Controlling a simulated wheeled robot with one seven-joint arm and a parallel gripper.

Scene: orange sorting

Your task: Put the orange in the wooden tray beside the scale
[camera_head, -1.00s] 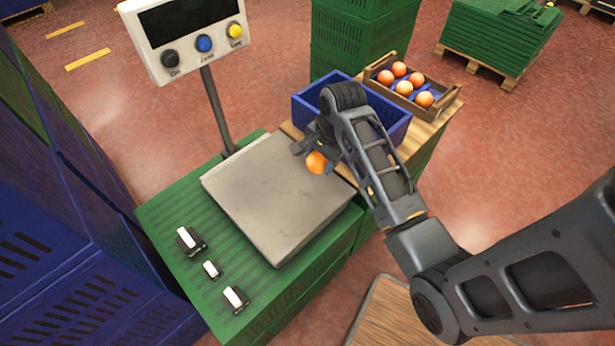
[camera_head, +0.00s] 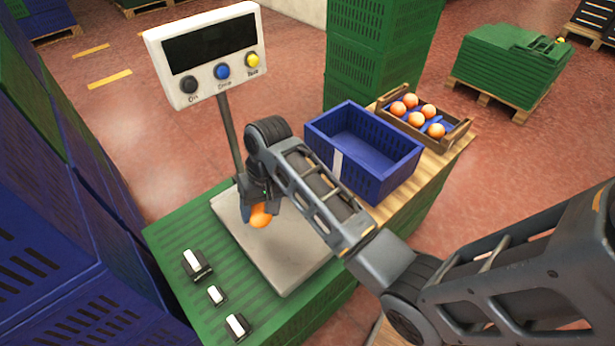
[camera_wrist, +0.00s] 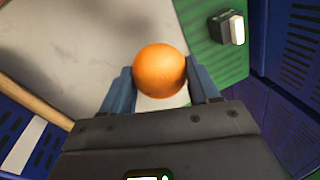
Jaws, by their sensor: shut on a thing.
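My gripper (camera_wrist: 160,90) is shut on an orange (camera_wrist: 160,70), which sits between the two fingers in the wrist view. In the head view the orange (camera_head: 260,216) is under my gripper, over the left part of the scale's steel plate (camera_head: 285,250). I cannot tell whether it touches the plate. The scale's display (camera_head: 207,50) stands on a post behind the plate. The wooden tray (camera_head: 456,137) is at the back right on a wooden top, with several oranges (camera_head: 427,111) on a blue liner.
An empty blue crate (camera_head: 370,181) stands between the scale and the wooden tray. Several small white-and-black switches (camera_head: 195,262) are on the green base at the front left. Green crates (camera_head: 375,50) are stacked behind, and blue crates (camera_head: 50,270) rise at the left.

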